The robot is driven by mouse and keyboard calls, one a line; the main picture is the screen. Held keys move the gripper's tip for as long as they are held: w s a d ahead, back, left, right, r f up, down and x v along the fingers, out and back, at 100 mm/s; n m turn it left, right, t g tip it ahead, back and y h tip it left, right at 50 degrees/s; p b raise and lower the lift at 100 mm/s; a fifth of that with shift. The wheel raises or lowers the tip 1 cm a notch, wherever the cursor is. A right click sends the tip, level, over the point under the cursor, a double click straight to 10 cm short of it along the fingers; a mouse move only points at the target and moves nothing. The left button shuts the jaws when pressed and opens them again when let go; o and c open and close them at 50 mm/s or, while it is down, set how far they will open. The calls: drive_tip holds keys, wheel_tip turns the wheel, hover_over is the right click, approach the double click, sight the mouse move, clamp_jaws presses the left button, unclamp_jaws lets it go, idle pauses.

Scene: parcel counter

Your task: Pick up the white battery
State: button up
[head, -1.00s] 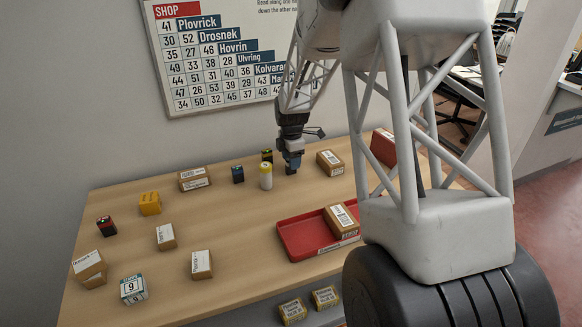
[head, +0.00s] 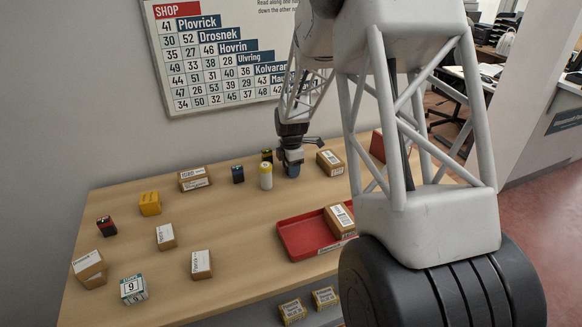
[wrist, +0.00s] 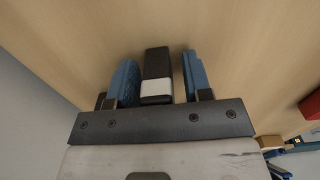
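In the wrist view, a box-shaped battery (wrist: 157,65), dark with a white patch near its end, stands between the two blue fingers of my gripper (wrist: 160,78). The fingers are open on either side of it, with a visible gap at the right finger. In the head view my gripper (head: 291,170) is low over the back of the counter, and I cannot make out the battery behind it.
Dark batteries (head: 238,174) (head: 267,155) are nearby. A parcel (head: 330,162) is close on the right. A red tray (head: 303,239) holding a parcel lies in front. Several boxes occupy the left.

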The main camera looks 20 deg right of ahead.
clamp_jaws()
drive_tip(key=shift+r, duration=0.15)
drive_tip(key=shift+r, duration=1.45)
drive_tip(key=shift+s+r, duration=0.2)
drive_tip(key=shift+s, duration=0.1)
drive_tip(key=s+a, duration=0.1)
drive_tip(key=s, duration=0.4)
drive_tip(key=s+r, duration=0.1)
drive_tip(key=s, duration=0.4)
drive_tip(key=s+a, duration=0.1)
drive_tip(key=s, duration=0.4)
drive_tip(key=shift+a+r, duration=0.2)
drive_tip(key=shift+a, duration=0.15)
drive_tip(key=shift+s, duration=0.1)
